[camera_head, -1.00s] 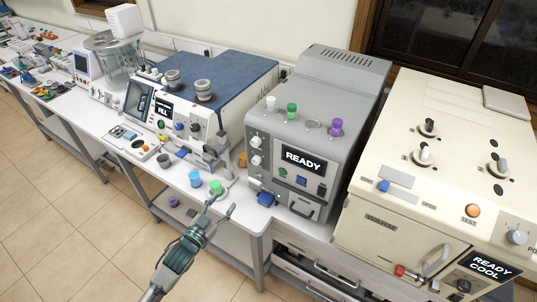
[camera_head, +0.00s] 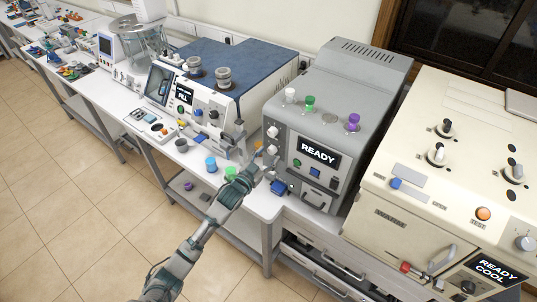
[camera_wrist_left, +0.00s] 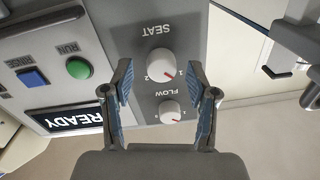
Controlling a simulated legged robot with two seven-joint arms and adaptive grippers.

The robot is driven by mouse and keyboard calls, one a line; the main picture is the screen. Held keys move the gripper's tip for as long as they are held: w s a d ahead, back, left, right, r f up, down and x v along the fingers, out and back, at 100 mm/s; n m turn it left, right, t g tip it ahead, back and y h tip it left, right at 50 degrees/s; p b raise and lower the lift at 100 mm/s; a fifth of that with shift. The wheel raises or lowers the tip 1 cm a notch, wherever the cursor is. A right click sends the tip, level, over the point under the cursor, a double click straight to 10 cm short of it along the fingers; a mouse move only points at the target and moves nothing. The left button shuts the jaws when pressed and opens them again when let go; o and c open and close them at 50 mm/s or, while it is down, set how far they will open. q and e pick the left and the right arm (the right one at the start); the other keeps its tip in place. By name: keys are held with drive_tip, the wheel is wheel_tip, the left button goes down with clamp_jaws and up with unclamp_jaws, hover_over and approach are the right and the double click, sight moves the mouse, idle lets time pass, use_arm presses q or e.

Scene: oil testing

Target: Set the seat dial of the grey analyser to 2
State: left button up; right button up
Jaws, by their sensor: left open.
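The grey analyser (camera_head: 352,105) stands in the middle of the head view with READY on its screen (camera_head: 318,151). Two white dials sit on its front's left side: the flow dial (camera_head: 272,132) above and the seat dial (camera_head: 272,150) below. In the left wrist view, the labels are upside down; the seat dial (camera_wrist_left: 161,65) lies beyond the fingertips and the flow dial (camera_wrist_left: 169,111) between the fingers. My left gripper (camera_wrist_left: 164,80) is open and empty, facing the panel.
A green button (camera_wrist_left: 79,68) and a blue button (camera_wrist_left: 33,77) are beside the dials. A blue-topped analyser (camera_head: 205,85) stands left, a cream machine (camera_head: 400,225) right. Blue (camera_head: 211,164) and green (camera_head: 230,173) cups stand near my left wrist on the bench.

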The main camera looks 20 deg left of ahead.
use_arm(q)
drive_tip(key=shift+w+d, duration=0.1)
drive_tip(key=shift+w, duration=0.4)
drive_tip(key=shift+c, duration=0.5)
drive_tip(key=shift+s, duration=0.1)
clamp_jaws()
use_arm(e)
drive_tip(key=shift+s+a, duration=0.25)
drive_tip(key=shift+a, duration=0.1)
